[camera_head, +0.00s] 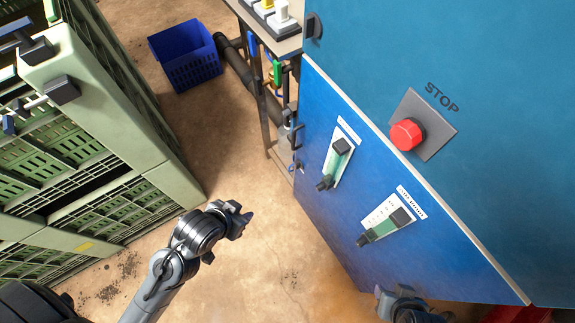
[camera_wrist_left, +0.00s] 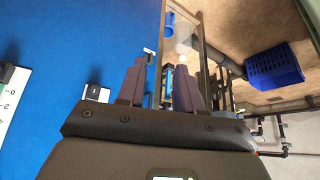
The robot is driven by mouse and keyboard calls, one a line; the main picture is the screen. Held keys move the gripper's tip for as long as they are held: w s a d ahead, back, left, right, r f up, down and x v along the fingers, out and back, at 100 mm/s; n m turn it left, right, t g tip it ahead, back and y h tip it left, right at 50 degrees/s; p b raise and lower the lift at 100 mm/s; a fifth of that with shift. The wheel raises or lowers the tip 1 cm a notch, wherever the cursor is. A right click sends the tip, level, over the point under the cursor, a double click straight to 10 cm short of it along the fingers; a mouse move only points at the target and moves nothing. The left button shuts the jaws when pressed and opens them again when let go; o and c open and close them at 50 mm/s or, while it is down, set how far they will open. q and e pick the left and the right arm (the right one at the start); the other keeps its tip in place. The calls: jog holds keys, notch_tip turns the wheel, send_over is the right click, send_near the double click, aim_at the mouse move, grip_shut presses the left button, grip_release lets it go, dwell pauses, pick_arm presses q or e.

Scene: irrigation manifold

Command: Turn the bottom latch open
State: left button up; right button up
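The blue cabinet door (camera_head: 345,230) has small dark latches along its left edge. The upper latch (camera_head: 297,131) and the bottom latch (camera_head: 296,167) show small and partly edge-on, so their turn angle is hard to tell. In the left wrist view, a dark latch block (camera_wrist_left: 97,92) with a pale rim lies left of the fingers; I cannot tell which latch it is. My left gripper (camera_head: 245,217) is apart from the door, lower left of the bottom latch. Its two fingers (camera_wrist_left: 158,85) are spread and empty. My right gripper (camera_head: 402,300) is at the bottom edge, its fingers unclear.
Stacked green crates (camera_head: 110,130) stand on the left. A blue basket (camera_head: 186,55) sits on the floor behind. A metal stand (camera_head: 262,100) with pipes is beside the door's left edge. A red stop button (camera_head: 407,134) is on the upper panel. Floor between crates and door is clear.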

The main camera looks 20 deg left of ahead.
pick_arm(q)
jog(key=w+d+t, duration=0.1)
jog(key=w+d, duration=0.1)
jog(key=m+t+h+b, duration=0.5)
jog(key=t+h+b, duration=0.35)
jog(key=b, duration=1.45)
send_near(296, 167)
jog(key=shift+g+h, duration=0.25)
jog(key=shift+h, duration=0.1)
jog(key=b+x, duration=0.1)
jog(key=x, duration=0.1)
jog(key=b+x, duration=0.1)
jog(key=x, duration=0.1)
jog(key=b+x, duration=0.1)
jog(key=x, duration=0.1)
jog(key=shift+w+a+f+b, duration=0.1)
jog(key=shift+w+f+b, duration=0.2)
jog(key=shift+w, duration=0.25)
jog(key=shift+x, duration=0.8)
jog(key=shift+r, duration=0.1)
pick_arm(e)
notch_tip(296, 167, down, 27)
jog(key=shift+d, duration=0.25)
